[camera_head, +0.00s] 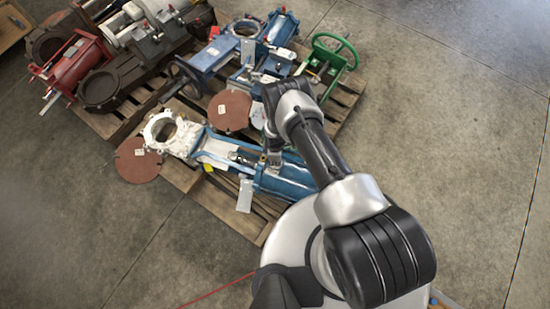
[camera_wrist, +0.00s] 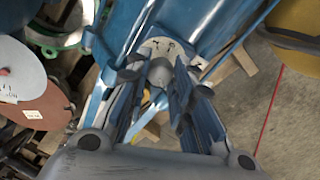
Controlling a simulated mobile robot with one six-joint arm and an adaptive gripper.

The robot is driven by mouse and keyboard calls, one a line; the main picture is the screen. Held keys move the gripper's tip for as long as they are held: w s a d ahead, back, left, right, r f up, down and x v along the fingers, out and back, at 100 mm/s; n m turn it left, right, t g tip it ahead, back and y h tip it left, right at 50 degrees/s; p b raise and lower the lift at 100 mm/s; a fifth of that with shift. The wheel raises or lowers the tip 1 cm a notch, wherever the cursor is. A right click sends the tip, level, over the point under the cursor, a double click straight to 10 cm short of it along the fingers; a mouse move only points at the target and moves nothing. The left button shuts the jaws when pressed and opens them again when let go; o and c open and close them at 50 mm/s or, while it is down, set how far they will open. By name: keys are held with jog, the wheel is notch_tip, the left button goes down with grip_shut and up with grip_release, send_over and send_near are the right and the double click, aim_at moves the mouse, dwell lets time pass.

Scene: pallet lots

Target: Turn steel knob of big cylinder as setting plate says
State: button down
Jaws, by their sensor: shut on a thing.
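The big blue cylinder (camera_head: 285,180) lies on the pallet, joined to a white-and-blue valve body (camera_head: 205,148). In the wrist view its blue body (camera_wrist: 210,25) fills the top. My gripper (camera_wrist: 158,82) is shut on the grey steel knob (camera_wrist: 160,71), with a finger on either side of it. A pale plate (camera_wrist: 163,46) with small dark marks lies behind the knob; its marks are too small to read, and I cannot tell whether it is the setting plate. In the head view my gripper (camera_head: 273,160) is at the cylinder, and the knob is hidden.
A pale tag (camera_head: 245,195) lies beside the cylinder. Brown discs (camera_head: 230,110) (camera_head: 138,160) lie near the valve. A green handwheel (camera_head: 335,50) and other blue and red valves crowd the pallets behind. A red line (camera_head: 215,290) crosses the floor. The concrete at right is clear.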

jog(key=shift+m, duration=0.4)
jog(key=m, duration=0.3)
jog(key=shift+s, duration=0.1)
jog(key=m+p, duration=0.2)
jog(key=m, duration=0.1)
jog(key=shift+r+m, duration=0.1)
jog(key=shift+m, duration=0.2)
jog(key=m+p, duration=0.1)
jog(key=m, duration=0.2)
jog(key=shift+m+h+p, duration=0.3)
jog(key=shift+p, duration=0.05)
jog(key=m+p, duration=0.1)
jog(key=m, duration=0.2)
jog(key=shift+a+m, duration=0.1)
jog(key=shift+m, duration=0.2)
jog(key=m, duration=0.6)
jog(key=shift+h, duration=0.4)
jog(key=m+b, duration=0.1)
jog(key=m, duration=0.5)
